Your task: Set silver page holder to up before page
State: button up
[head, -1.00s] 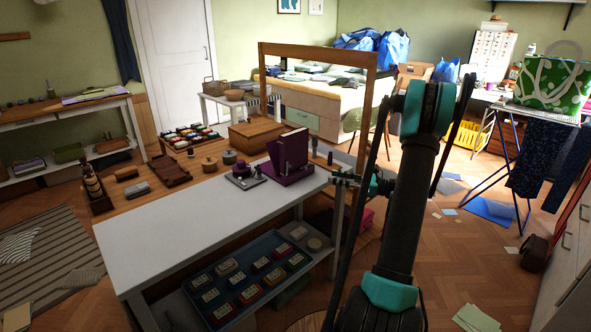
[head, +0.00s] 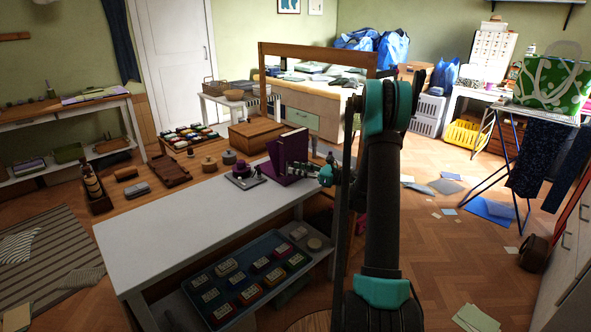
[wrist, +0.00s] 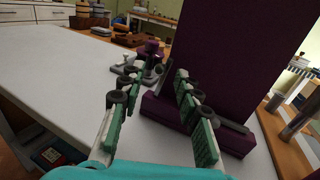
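A purple book stand (head: 290,158) with an upright back panel stands at the far right end of the white worktop (head: 210,205). It fills the right of the wrist view (wrist: 238,60). A slim grey page holder (wrist: 163,82) stands up from its front ledge, seen between my fingertips; a second grey piece (wrist: 236,125) lies low along the ledge, right of my right finger. I cannot tell either piece's exact angle. My gripper (wrist: 158,75) is open, its fingers pointing along the stand's front. Contact with the holder is not clear. In the head view, my gripper (head: 312,171) is beside the stand.
A grey device with a purple knob (wrist: 128,68) sits just beyond my fingertips; it also shows in the head view (head: 243,175). Wooden boxes (head: 257,134) and jars stand behind. The worktop's near part is clear. A blue tray (head: 248,260) is on the shelf below.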

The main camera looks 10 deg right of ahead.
jog(key=shift+w+a, duration=0.35)
jog(key=shift+a, duration=0.15)
grip_shut()
jog(key=shift+s+a+n+h, duration=0.25)
jog(key=shift+a+n+h, duration=0.05)
jog(key=shift+n, duration=0.4)
grip_release()
jog(key=shift+d, duration=0.1)
jog(key=v, duration=1.1)
jog(key=shift+s+d, duration=0.25)
jog(key=shift+d, duration=0.1)
